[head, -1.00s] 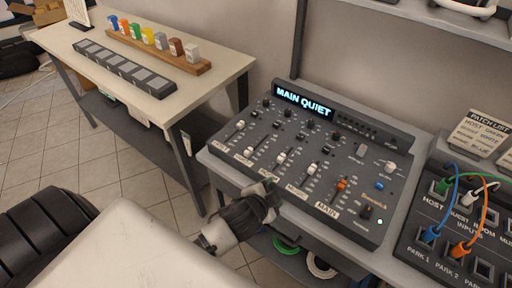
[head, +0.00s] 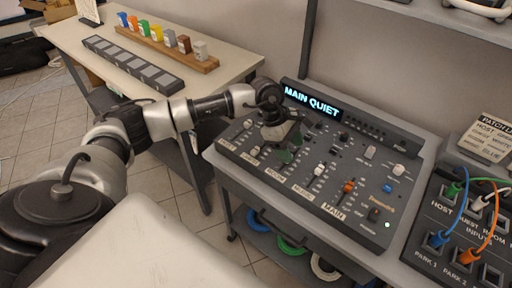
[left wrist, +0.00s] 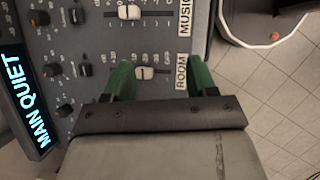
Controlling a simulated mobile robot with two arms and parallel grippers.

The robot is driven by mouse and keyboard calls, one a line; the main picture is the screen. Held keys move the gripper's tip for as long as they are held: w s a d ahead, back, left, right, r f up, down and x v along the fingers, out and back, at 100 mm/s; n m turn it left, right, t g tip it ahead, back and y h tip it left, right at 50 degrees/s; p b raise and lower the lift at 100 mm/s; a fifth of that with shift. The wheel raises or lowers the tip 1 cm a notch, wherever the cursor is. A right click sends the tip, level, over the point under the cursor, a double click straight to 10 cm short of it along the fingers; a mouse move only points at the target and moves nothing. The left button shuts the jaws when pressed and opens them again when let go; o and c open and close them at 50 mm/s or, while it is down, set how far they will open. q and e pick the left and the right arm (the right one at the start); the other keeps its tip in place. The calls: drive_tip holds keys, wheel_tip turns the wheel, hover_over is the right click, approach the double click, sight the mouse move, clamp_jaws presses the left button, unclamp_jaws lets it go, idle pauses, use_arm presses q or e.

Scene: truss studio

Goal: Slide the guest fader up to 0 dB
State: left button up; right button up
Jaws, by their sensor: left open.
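The mixing console (head: 375,235) stands on the table with a row of faders. The guest fader cap (head: 254,150) is white and low in its slot, near the front label. My left gripper (head: 290,147) is open, with green fingers pointing down over the console, to the right of the guest fader. In the left wrist view its fingers (left wrist: 160,80) lie at either end of the room fader's slot, with the white room fader cap (left wrist: 145,73) between them. I cannot tell whether they touch the panel. The guest fader is hidden in that view. My right gripper is not in view.
The music fader cap (head: 319,169) and orange main fader cap (head: 348,187) are to the right. The display (head: 312,101) reads MAIN QUIET. A patch panel (head: 425,258) with cables is at the right. A side table (head: 225,75) holds colored blocks.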

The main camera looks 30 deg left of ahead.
sight(256, 149)
use_arm(q)
drive_tip(key=a+r+m+y, duration=0.15)
drive_tip(key=a+y, duration=0.35)
drive_tip(key=a, duration=0.7)
drive_tip(key=shift+n+g, duration=0.25)
drive_tip(key=shift+g, duration=0.05)
drive_tip(key=f, duration=0.3)
drive_tip(key=f+p, duration=0.1)
drive_tip(key=f, duration=0.1)
drive_tip(key=f+p, duration=0.1)
drive_tip(key=f, duration=0.2)
drive_tip(key=shift+w+d+f, duration=0.3)
drive_tip(key=shift+w, duration=0.05)
drive_tip(key=shift+f, duration=0.7)
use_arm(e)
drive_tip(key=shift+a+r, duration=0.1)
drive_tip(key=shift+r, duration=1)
use_arm(q)
clamp_jaws()
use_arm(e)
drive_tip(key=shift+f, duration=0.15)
